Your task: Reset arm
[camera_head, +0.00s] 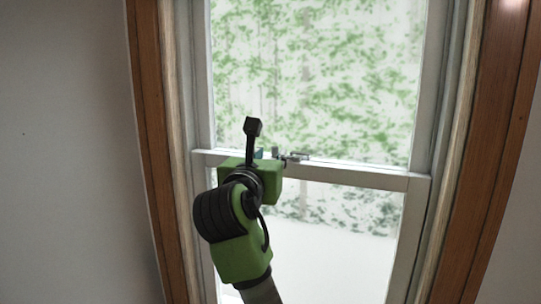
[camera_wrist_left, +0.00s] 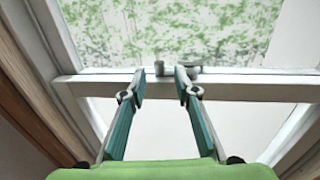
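My left gripper (camera_head: 266,153) is in front of the window's middle rail, mostly hidden behind my green wrist in the head view. In the left wrist view, its two teal fingers (camera_wrist_left: 160,80) are parted, with nothing held between them. A small grey metal window latch (camera_head: 292,156) sits on the middle rail, just right of the gripper in the head view. In the left wrist view, the latch (camera_wrist_left: 190,70) shows beyond the fingertips, partly hidden by the right-hand finger. I cannot tell whether a finger touches it. My right gripper is in neither view.
The white sash window's middle rail (camera_head: 350,175) crosses in front of me. Brown wooden trim (camera_head: 150,150) frames both sides, with plain grey wall (camera_head: 65,150) to the left. Green foliage shows through the upper pane (camera_head: 320,80).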

